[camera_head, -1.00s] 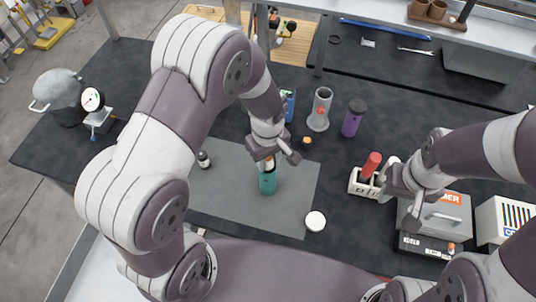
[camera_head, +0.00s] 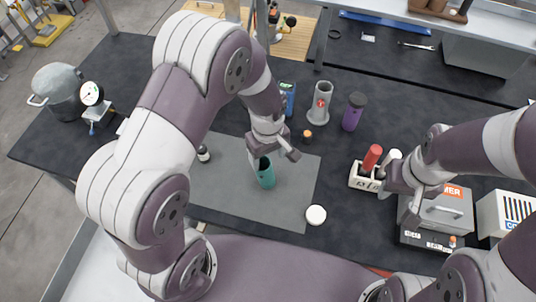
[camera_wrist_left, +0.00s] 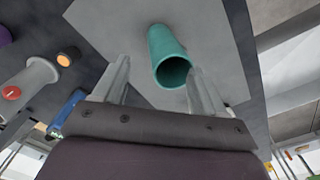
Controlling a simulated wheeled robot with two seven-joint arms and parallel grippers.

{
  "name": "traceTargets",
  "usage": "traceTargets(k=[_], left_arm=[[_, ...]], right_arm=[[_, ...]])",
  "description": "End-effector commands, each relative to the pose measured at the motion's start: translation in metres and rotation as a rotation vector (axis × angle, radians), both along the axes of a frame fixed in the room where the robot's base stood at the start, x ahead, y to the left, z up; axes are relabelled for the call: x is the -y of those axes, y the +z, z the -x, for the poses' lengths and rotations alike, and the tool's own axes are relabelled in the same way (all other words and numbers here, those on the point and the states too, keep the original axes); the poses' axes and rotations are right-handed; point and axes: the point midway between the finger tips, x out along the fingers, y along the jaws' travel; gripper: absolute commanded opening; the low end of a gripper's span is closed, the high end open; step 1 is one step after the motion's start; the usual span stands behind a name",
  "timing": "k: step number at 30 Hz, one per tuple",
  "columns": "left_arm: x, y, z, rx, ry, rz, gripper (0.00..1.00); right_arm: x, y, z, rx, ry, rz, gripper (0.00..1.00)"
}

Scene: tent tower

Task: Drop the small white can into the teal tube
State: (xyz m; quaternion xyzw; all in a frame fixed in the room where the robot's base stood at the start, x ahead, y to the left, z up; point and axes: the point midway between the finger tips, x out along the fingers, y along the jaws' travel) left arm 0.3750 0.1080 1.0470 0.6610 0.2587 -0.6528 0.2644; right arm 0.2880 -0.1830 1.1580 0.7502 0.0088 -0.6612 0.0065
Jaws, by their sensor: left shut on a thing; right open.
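The teal tube (camera_head: 266,174) stands on the grey mat, its dark mouth visible. My left gripper (camera_head: 273,158) is at the tube's top. In the left wrist view, the fingers of my left gripper (camera_wrist_left: 158,68) are apart, with no can visible between them. One finger overlaps the rim of the teal tube (camera_wrist_left: 160,45); I cannot tell whether it touches or grips it. No can shows inside the tube's mouth. A round white object (camera_head: 316,215) lies at the mat's front right edge. My right gripper (camera_head: 396,202) is open, by the grey toolbox.
A grey mat (camera_head: 220,185) lies under the tube. A small dark bottle (camera_head: 203,153) stands left. A grey cylinder (camera_head: 320,105), purple bottle (camera_head: 353,112) and small orange-topped object (camera_head: 307,135) stand behind. A holder (camera_head: 362,180) with a red-handled item is on the right.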

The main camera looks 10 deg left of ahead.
Motion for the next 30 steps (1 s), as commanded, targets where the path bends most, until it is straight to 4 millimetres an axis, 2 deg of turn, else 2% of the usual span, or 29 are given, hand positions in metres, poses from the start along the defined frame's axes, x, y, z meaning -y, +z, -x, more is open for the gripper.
traceTargets(k=[1,5,8,11,18,21,25,30], left_arm=[[-0.001,-0.011,0.007,-0.020,0.001,-0.003,0.65],[-0.001,-0.011,0.007,-0.018,0.001,-0.003,0.65],[-0.001,-0.001,0.007,-0.016,0.001,-0.003,0.65],[0.000,0.023,0.006,-0.006,0.001,-0.001,0.65],[0.000,0.092,0.008,0.007,0.000,0.000,0.65],[0.000,0.112,0.009,0.008,0.000,0.000,0.65],[0.000,0.126,0.010,0.006,0.000,-0.001,0.65],[0.000,0.130,0.010,0.011,-0.036,0.000,0.65]], right_arm=[[0.000,-0.004,0.000,0.000,0.000,0.000,0.43],[0.000,-0.004,0.000,0.000,0.000,0.000,0.43],[0.000,-0.007,0.000,0.000,0.000,0.000,0.43],[0.000,-0.012,0.000,0.000,0.000,0.000,0.43],[0.000,-0.022,0.000,0.000,0.000,0.000,0.43],[0.000,-0.023,0.000,0.000,0.000,0.000,0.43],[0.000,-0.024,0.000,0.000,0.000,0.000,0.43],[0.000,-0.024,0.000,0.000,0.000,0.000,0.43]])
